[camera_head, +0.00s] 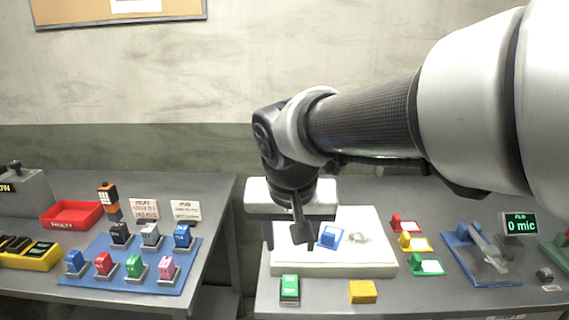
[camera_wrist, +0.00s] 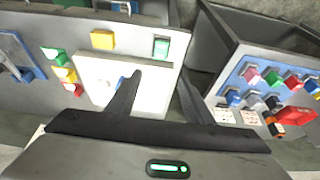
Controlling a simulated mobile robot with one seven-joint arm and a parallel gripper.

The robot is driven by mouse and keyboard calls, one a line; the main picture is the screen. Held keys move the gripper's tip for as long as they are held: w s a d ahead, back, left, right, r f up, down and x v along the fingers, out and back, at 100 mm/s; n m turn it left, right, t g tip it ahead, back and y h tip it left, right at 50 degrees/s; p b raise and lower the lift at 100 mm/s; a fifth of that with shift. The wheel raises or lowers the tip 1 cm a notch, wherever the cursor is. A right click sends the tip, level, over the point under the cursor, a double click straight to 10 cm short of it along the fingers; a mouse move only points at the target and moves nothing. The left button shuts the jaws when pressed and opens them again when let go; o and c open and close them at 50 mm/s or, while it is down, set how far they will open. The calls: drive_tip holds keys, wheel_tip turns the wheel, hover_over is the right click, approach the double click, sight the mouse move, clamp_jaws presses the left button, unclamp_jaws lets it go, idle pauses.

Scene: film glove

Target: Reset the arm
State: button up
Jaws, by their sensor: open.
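My arm reaches in from the right of the head view and bends down over the right table (camera_head: 420,195). My gripper (camera_head: 303,233) points down above a white board (camera_head: 350,262). It is open with nothing between its fingers; in the wrist view both fingers (camera_wrist: 160,82) stand apart.
Red, yellow and green pieces (camera_head: 411,242) line the board's right side. A green block (camera_head: 289,288) and yellow block (camera_head: 362,291) are in front. A blue device (camera_head: 462,262) stands beside a "0 mic" display (camera_head: 519,225). The left table holds a blue mat (camera_head: 125,276) with several blocks, and a red tray (camera_head: 72,214).

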drive_tip(key=s+d+r+t+p, duration=0.1)
drive_tip(key=s+d+r+p, duration=1)
drive_tip(key=d+r+p, duration=0.1)
drive_tip(key=shift+s+d+r, duration=0.3)
drive_tip(key=shift+d, duration=0.05)
drive_tip(key=c, duration=0.4)
drive_tip(key=shift+d, duration=0.15)
